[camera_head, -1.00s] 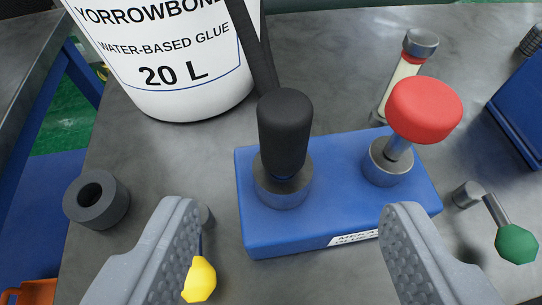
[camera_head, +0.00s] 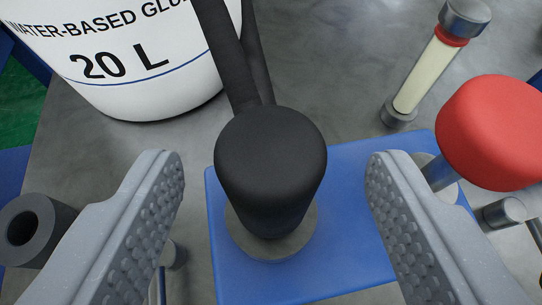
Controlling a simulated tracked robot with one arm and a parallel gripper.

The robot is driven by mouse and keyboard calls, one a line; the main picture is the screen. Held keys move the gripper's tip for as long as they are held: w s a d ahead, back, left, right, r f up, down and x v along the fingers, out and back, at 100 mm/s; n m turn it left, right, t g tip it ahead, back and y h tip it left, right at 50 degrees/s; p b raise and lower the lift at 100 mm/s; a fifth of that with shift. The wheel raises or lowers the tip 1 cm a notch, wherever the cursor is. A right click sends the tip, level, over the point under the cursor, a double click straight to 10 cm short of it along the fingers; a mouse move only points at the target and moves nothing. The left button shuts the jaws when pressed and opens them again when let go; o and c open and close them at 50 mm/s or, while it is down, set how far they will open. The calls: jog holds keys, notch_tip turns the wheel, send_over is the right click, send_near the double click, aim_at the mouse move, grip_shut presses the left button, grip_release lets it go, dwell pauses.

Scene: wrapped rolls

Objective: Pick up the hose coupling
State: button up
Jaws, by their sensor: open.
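No thing in view is marked as the hose coupling, and I cannot tell for sure which one it is. A black rounded cylinder (camera_head: 270,165) stands upright in a grey metal collar (camera_head: 290,246) on a blue block (camera_head: 345,225). My gripper (camera_head: 275,170) is open, with one finger on each side of the black cylinder in the picture and clear gaps between. It holds nothing. A dark grey hollow cylinder (camera_head: 50,222) lies at the left edge, its hole showing, outside my left finger. A red knob (camera_head: 495,132) on a metal stem stands at the block's right end.
A white glue bucket (camera_head: 130,75) stands behind on the grey table (camera_head: 350,60). Black straps (camera_head: 228,50) run beside it, down behind the black cylinder. A cream tube (camera_head: 425,75) with metal ends is at the back right. A small metal cylinder (camera_head: 505,213) is at the right.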

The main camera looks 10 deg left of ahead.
aim_at(270, 141)
jog(key=shift+x, duration=2.35)
jog(key=c, duration=1.2)
